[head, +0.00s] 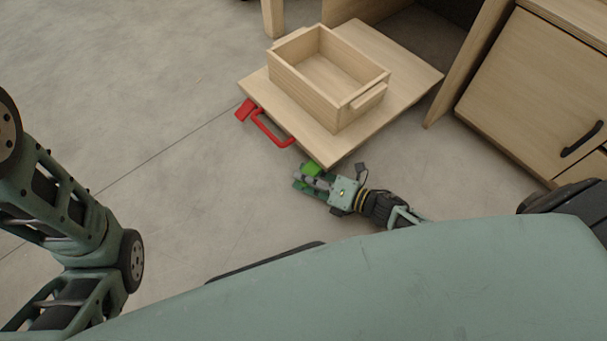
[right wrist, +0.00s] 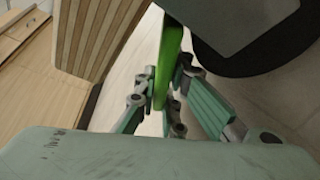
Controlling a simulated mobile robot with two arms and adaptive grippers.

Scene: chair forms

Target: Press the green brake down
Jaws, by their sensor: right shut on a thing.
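The green brake (head: 311,169) sticks out at the near corner of a low wooden platform (head: 408,72). My right gripper (head: 307,181) is at the brake and shut on it. In the right wrist view the brake is a green bar (right wrist: 168,62) running down between the two fingers (right wrist: 160,103) of my right gripper. The gripper hides part of the brake in the head view. My left arm shows at the left of the head view, but its gripper is out of the picture.
An open wooden box (head: 328,72) stands on the platform. A red handle (head: 271,130) and a red piece (head: 244,110) are on its left edge. A wooden cabinet (head: 530,95) with a black handle stands at the right. The floor at left is clear.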

